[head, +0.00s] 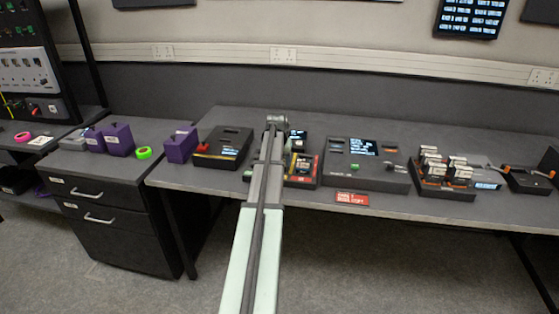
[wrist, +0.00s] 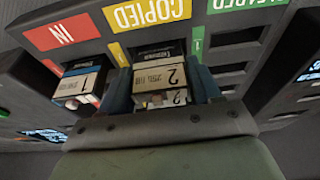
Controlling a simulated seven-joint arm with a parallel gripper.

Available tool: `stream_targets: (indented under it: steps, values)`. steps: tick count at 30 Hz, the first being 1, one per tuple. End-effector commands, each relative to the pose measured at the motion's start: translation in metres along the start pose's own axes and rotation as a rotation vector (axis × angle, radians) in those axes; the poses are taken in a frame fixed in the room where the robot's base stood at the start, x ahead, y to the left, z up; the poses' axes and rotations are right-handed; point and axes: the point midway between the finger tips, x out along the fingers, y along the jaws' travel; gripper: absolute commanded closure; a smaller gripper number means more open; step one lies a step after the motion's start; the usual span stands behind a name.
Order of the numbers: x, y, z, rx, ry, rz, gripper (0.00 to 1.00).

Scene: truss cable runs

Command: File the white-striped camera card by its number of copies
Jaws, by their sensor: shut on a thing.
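My gripper (wrist: 162,84) is shut on a card in the wrist view, one finger on each side. The held card (wrist: 155,79) has a pale end label with a "2" and small print; I cannot make out a white stripe. It sits at the opening under the yellow COPIED label (wrist: 146,14); how deep it is in the slot cannot be told. A second pale-labelled card marked "1" (wrist: 79,84) sits left of it, under the red IN label (wrist: 62,33). The green label (wrist: 246,4) is partly cut off, with empty slots below. In the head view my arm hides the fingertips.
In the head view, the labelled rack (head: 303,170) stands partly behind my arm. A console with a screen (head: 363,147) and a tray of several cards (head: 442,190) are to its right. A black box (head: 222,148) and purple boxes (head: 181,145) are to its left. A red sign (head: 352,199) is at the front edge.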

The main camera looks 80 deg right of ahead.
Motion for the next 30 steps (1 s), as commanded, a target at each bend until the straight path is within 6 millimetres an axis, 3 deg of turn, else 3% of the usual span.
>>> stream_targets:
  steps: [19,20,28,30]
  values:
    - [0.0053,0.0000,0.0015,0.000,0.000,0.000,0.73]
    - [0.0053,0.0000,0.0015,0.000,0.000,0.000,0.35]
    - [0.0053,0.0000,0.0015,0.000,0.000,0.000,0.09]
    - [0.0053,0.0000,0.0015,0.000,0.000,0.000,0.07]
